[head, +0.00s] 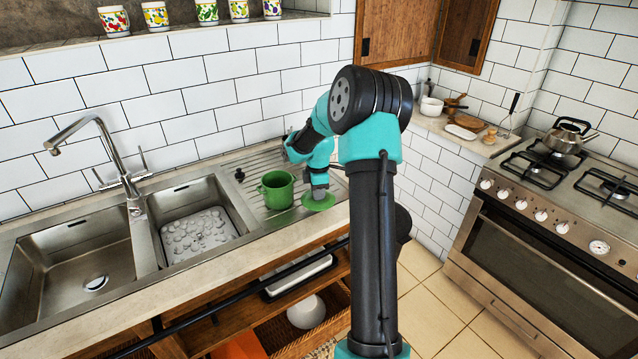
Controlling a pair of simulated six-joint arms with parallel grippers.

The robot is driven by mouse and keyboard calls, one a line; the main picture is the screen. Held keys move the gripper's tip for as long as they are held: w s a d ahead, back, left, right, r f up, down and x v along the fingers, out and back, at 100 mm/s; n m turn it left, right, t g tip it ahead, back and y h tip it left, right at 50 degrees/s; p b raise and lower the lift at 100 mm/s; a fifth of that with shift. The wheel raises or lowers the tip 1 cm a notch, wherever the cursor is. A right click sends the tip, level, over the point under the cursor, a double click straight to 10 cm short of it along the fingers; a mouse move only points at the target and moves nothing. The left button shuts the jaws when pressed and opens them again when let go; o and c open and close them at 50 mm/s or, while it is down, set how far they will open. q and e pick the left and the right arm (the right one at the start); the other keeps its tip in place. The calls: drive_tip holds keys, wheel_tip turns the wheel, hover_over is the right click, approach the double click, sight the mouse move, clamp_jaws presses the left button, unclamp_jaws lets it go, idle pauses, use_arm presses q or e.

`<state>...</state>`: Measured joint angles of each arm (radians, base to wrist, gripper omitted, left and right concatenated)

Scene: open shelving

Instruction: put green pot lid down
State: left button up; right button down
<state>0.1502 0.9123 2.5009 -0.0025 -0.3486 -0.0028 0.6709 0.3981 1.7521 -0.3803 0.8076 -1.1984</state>
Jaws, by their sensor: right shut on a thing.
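The green pot lid (318,203) is at the right part of the ribbed steel drainboard, just right of the green pot (276,190). My right gripper (319,192) points down and is shut on the lid from above. The lid looks flat and level; I cannot tell whether it touches the drainboard. The green pot stands upright and open on the drainboard (253,165). My right arm hides part of the drainboard's right end. My left gripper is not in view.
A double steel sink (142,262) with a tap (110,150) lies to the left. A stove (560,190) with a kettle (565,138) stands at the right. Jars (155,15) line a ledge above. Open shelving with a basket (315,325) is below the counter.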

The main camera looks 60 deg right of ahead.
drive_tip(key=w+d, duration=0.2)
drive_tip(key=d, duration=0.1)
drive_tip(key=w+d, duration=0.2)
drive_tip(key=d, duration=0.2)
drive_tip(key=w+d+f, duration=0.1)
drive_tip(key=w+d, duration=0.1)
drive_tip(key=d, duration=0.1)
drive_tip(key=shift+w+d, duration=0.15)
drive_tip(key=shift+w, duration=0.05)
drive_tip(key=shift+w+d+f, duration=0.1)
drive_tip(key=shift+d, duration=0.05)
drive_tip(key=shift+f, duration=1.75)
drive_tip(key=shift+f, duration=0.1)
drive_tip(key=c, duration=1)
unclamp_jaws()
drive_tip(key=shift+o, duration=0.2)
